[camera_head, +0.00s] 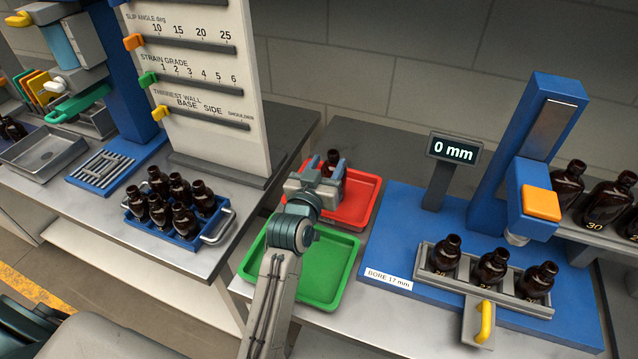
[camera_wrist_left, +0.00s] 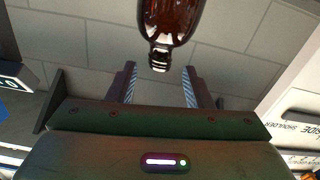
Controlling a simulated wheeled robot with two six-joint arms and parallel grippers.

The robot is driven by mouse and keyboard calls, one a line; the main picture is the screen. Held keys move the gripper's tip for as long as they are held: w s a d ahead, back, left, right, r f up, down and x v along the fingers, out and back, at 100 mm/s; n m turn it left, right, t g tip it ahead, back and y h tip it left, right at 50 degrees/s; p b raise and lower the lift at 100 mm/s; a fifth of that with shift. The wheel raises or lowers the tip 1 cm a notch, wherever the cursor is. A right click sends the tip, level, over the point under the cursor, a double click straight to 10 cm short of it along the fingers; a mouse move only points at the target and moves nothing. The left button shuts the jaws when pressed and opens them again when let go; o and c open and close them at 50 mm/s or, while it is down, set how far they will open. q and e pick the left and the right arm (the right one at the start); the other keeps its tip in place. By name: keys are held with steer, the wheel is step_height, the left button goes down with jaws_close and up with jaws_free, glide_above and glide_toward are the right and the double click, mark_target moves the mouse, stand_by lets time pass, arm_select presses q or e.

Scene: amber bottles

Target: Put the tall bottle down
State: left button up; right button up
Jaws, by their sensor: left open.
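A dark amber bottle (camera_head: 332,157) shows at the red tray (camera_head: 362,197), with its neck and cap end visible above my left gripper. My left gripper (camera_head: 322,176) is open, with its fingers around or just short of the bottle; its lower part is hidden behind them. In the left wrist view the picture is upside down. The bottle (camera_wrist_left: 168,22) appears there beyond the open fingers (camera_wrist_left: 160,85), with a gap to each finger. I cannot tell how its base rests. My right gripper is not in view.
An empty green tray (camera_head: 310,268) lies under my left arm. A blue gauge stand (camera_head: 405,235) with a "0 mm" display (camera_head: 452,150) and three bottles in a holder is at the right. A blue crate (camera_head: 178,232) of several bottles stands left, below a marked panel (camera_head: 215,85).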

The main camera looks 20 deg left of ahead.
arm_select(q)
steer(key=shift+s+b, duration=0.5)
steer(key=shift+s, duration=2.2)
